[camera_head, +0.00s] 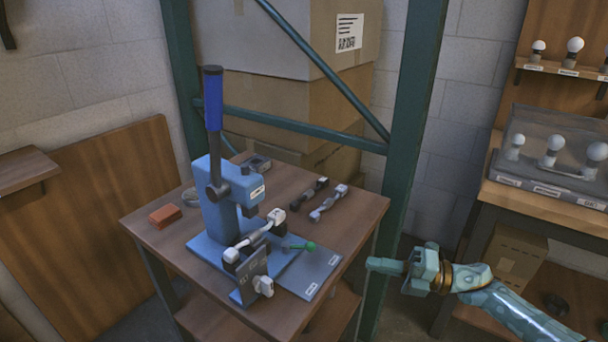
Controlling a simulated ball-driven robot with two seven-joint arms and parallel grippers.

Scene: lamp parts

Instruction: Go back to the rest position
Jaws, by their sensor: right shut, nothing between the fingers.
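My right gripper (384,265) is at the lower right, beside the right edge of the small brown table. It points left, is shut and holds nothing. It is apart from the table and from everything on it. My left gripper is outside the picture. A blue press (223,195) with a dark blue-handled lever stands on the table. White-ended lamp parts (262,235) sit at the front of the press, by a grey labelled plate (255,272). A green-knobbed piece (309,246) is beside them.
A black part (308,193) and a grey-white part (328,203) lie at the table's back right. An orange-brown block (165,216) lies at its left. A green rack post (414,120) rises behind my right gripper. A shelf at right holds bulbs (553,150).

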